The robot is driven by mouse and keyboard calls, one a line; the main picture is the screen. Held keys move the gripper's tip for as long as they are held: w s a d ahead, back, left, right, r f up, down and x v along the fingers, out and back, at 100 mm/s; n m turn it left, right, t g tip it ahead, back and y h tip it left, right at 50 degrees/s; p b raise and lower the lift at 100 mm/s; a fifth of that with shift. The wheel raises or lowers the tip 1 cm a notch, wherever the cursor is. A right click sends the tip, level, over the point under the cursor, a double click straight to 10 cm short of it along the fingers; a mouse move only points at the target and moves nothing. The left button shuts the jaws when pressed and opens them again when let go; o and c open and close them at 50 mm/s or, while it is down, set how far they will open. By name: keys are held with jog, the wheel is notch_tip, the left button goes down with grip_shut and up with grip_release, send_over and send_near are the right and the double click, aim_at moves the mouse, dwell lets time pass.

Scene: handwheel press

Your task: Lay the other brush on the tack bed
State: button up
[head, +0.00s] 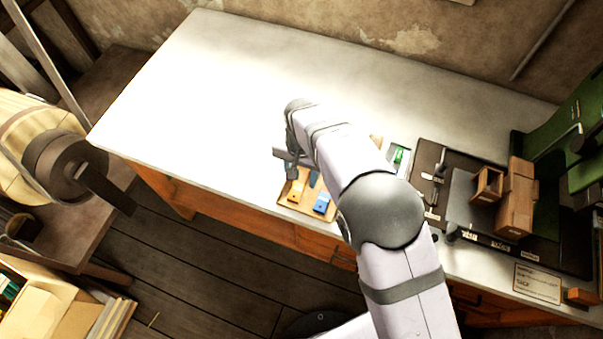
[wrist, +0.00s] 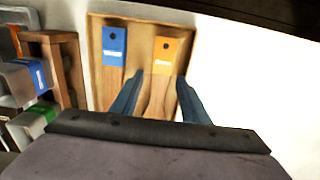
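Two wooden brushes lie side by side on a tan board (head: 308,174) near the front edge of the bench. One brush has an orange end (wrist: 166,52) and shows in the head view (head: 296,194). The other has a blue end (wrist: 115,48), also in the head view (head: 321,204). My gripper (wrist: 160,76) is over the board, its two dark blue fingers apart on either side of the orange-ended brush. I see no firm contact. My gripper (head: 302,176) partly covers the board in the head view. I cannot tell which surface is the tack bed.
A dark base (head: 433,160) with wooden blocks (head: 515,205) and a green press (head: 560,130) stands at the right. A green-marked item (head: 399,155) lies between it and the board. The white bench top (head: 240,90) is clear at left and back.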

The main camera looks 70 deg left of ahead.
jog(key=shift+r, duration=0.1)
jog(key=shift+r, duration=0.25)
notch_tip(320, 180, up, 5)
jog(key=b, duration=0.3)
jog(key=shift+d, duration=0.15)
jog(key=shift+r, duration=0.85)
jog(key=shift+c, duration=0.7)
jog(key=shift+d+f, duration=0.1)
jog(key=shift+d, duration=0.05)
